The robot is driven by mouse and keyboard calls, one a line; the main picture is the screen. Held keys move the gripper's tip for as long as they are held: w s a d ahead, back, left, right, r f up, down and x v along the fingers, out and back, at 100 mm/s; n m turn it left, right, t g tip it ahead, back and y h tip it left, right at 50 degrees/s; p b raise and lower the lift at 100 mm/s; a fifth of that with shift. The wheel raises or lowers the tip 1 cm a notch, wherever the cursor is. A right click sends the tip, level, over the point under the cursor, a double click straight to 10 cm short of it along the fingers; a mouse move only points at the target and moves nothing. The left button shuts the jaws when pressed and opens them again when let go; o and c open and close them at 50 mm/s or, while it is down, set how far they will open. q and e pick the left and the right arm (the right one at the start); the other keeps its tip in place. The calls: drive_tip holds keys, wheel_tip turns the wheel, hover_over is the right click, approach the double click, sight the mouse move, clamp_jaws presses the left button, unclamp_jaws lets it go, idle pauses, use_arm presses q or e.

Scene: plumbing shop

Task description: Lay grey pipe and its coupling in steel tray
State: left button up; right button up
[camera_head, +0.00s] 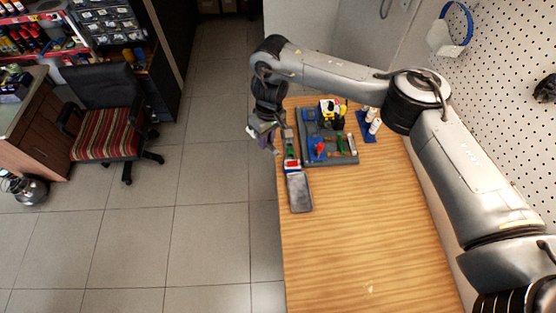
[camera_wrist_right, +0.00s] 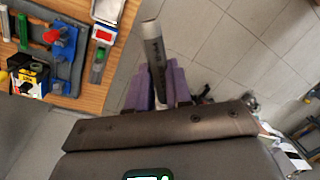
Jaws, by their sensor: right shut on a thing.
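My right gripper (camera_head: 265,137) is off the left edge of the table, over the floor, in the head view. In the right wrist view its purple fingers (camera_wrist_right: 156,88) are shut on a grey pipe (camera_wrist_right: 155,50) with dark print, its free end pointing away from the gripper. The steel tray (camera_head: 300,192) lies on the table near its left edge; part of it shows in the wrist view (camera_wrist_right: 107,10). A short grey cylinder (camera_head: 352,144) lies at the right of the dark mat; I cannot tell if it is the coupling. My left gripper is not in view.
A dark mat (camera_head: 343,159) holds a blue and red tool, a green piece and a yellow-black item (camera_head: 331,112). A red-white box (camera_head: 292,166) and a green-grey tool stand behind the tray. White bottles (camera_head: 374,126) stand right. The near table is clear.

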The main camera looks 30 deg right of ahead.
drive_tip(key=w+d+f+m+y+b, duration=0.1)
drive_tip(key=w+d+f+m+b, duration=0.2)
drive_tip(key=d+f, duration=0.7)
drive_tip(key=s+f+m, duration=0.2)
drive_tip(key=s+f, duration=0.3)
drive_tip(key=f, duration=0.3)
drive_tip(key=s+f+m+t, duration=0.1)
drive_tip(key=s+f+m, duration=0.1)
drive_tip(key=s+f, duration=0.4)
wheel_tip(320, 180, down, 3)
drive_tip(key=shift+s+d+f+t+y+b, duration=0.2)
drive_tip(key=shift+d+t+y+b, duration=0.1)
drive_tip(key=shift+y+b, duration=0.1)
drive_tip(key=shift+f, duration=0.15)
